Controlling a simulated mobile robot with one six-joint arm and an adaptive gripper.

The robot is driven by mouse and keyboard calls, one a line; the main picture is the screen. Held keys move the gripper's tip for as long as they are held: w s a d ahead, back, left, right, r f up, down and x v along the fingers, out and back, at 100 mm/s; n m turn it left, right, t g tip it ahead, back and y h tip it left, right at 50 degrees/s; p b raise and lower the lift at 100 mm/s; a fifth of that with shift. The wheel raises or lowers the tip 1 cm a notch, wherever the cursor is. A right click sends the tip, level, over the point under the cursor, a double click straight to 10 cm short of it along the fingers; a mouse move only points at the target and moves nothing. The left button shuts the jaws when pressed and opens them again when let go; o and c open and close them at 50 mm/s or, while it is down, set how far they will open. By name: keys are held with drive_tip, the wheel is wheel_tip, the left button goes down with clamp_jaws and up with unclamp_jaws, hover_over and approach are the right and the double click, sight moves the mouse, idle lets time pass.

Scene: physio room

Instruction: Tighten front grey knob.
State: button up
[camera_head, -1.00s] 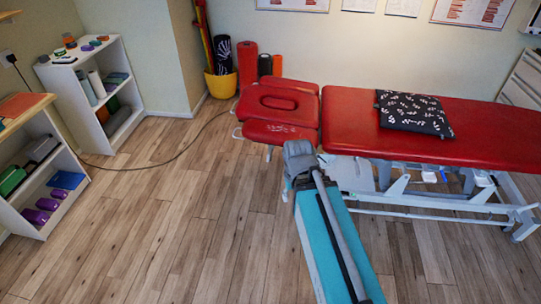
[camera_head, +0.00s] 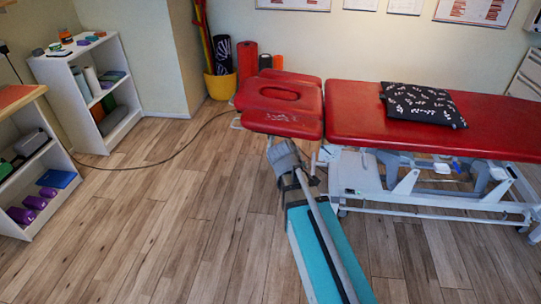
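The red treatment table (camera_head: 350,105) stands across the right half, with a separate red head section (camera_head: 283,112) at its left end. I cannot make out a grey knob; the area under the head section is partly hidden by my arm. My arm reaches up from the bottom, ending in a grey joint just in front of and below the head section. A small dark shape (camera_head: 309,172) beside this joint may be part of my gripper. Its fingers cannot be made out, nor whether it touches anything.
A patterned black cushion (camera_head: 422,103) lies on the table. The table's white frame (camera_head: 430,200) stands low on the right. White shelves (camera_head: 118,135) stand on the left, a yellow bucket (camera_head: 221,86) behind. A dark cable (camera_head: 150,168) crosses the floor.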

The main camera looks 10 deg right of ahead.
drive_tip(key=w+f+n+t+h+b, duration=0.25)
drive_tip(key=w+f+n+b, duration=0.25)
drive_tip(key=w+b, duration=0.25)
drive_tip(key=n+t+y+b, duration=0.2)
drive_tip(key=n+t+b, duration=0.8)
drive_tip(key=n+b, duration=1)
approach(269, 149)
drive_tip(key=s+m, duration=0.1)
drive_tip(key=shift+a+r, duration=0.2)
drive_tip(key=shift+a, duration=0.1)
drive_tip(key=x, duration=1.3)
drive_tip(key=shift+w+f, duration=0.15)
drive_tip(key=shift+w, duration=0.2)
drive_tip(key=shift+c, duration=0.3)
clamp_jaws()
drive_tip(key=shift+d, duration=0.15)
